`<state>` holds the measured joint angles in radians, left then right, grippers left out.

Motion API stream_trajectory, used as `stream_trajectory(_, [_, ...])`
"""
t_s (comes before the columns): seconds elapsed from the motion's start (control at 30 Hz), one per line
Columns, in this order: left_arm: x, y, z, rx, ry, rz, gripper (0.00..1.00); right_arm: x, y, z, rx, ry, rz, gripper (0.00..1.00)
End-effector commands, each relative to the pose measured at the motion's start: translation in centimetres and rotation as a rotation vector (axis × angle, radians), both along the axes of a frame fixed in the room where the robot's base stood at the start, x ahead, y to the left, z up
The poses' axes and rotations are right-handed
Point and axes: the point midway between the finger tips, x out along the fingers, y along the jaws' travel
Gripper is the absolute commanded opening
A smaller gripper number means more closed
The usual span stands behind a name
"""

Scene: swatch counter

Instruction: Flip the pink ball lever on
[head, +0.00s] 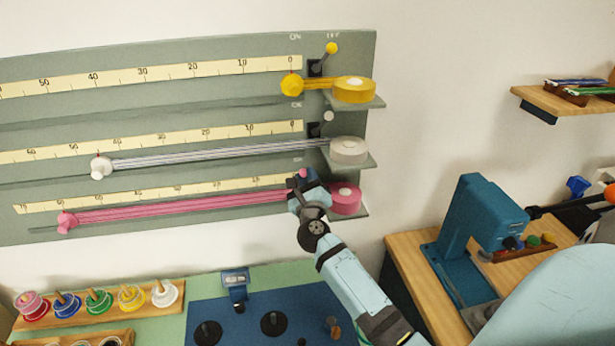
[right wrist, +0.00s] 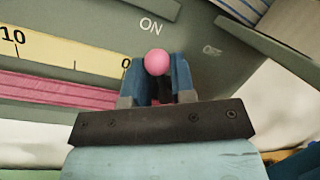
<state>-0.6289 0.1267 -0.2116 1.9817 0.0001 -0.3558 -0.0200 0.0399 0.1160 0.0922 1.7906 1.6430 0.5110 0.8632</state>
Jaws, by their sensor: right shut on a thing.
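The pink ball (right wrist: 157,62) of the lever sits between the two blue fingers of my right gripper (right wrist: 160,80) in the right wrist view. The gripper is shut on it. The ball is just below the word ON, and the fainter OFF mark lies off to the right. In the head view my right gripper (head: 304,182) is at the right end of the lowest row, by the pink spool (head: 345,198). It hides most of the lever there, including its stem. My left gripper is not in view.
The pink ribbon (head: 180,208) runs left from my gripper along the green board. Above are the yellow ball lever (head: 332,48) and grey ball lever (head: 328,116). A blue press (head: 482,225) stands right. Spools on a wooden rack (head: 100,305) stand lower left.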

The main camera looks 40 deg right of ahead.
Motion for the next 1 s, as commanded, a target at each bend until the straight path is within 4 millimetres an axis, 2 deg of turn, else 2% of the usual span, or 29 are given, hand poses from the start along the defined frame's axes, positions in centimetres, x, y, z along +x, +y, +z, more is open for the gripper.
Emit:
stream_trajectory(0.37, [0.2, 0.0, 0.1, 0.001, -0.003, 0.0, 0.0, 0.0, 0.1, -0.2, -0.003, 0.004, 0.001, 0.0])
stream_trajectory(0.4, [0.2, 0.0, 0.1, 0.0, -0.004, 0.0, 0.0, 0.0, 0.1, -0.2, -0.003, 0.004, 0.001, 0.33])
stream_trajectory(0.47, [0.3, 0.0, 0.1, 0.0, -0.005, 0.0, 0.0, 0.0, 0.1, -0.1, -0.003, 0.004, 0.001, 0.47])
stream_trajectory(0.8, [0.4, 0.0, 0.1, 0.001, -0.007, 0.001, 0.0, -0.2, 0.2, -0.2, -0.002, 0.003, 0.001, 0.48])
stream_trajectory(1.0, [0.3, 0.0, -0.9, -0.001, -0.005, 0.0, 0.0, -2.5, 1.7, -1.2, 0.0, 0.003, 0.002, 0.48])
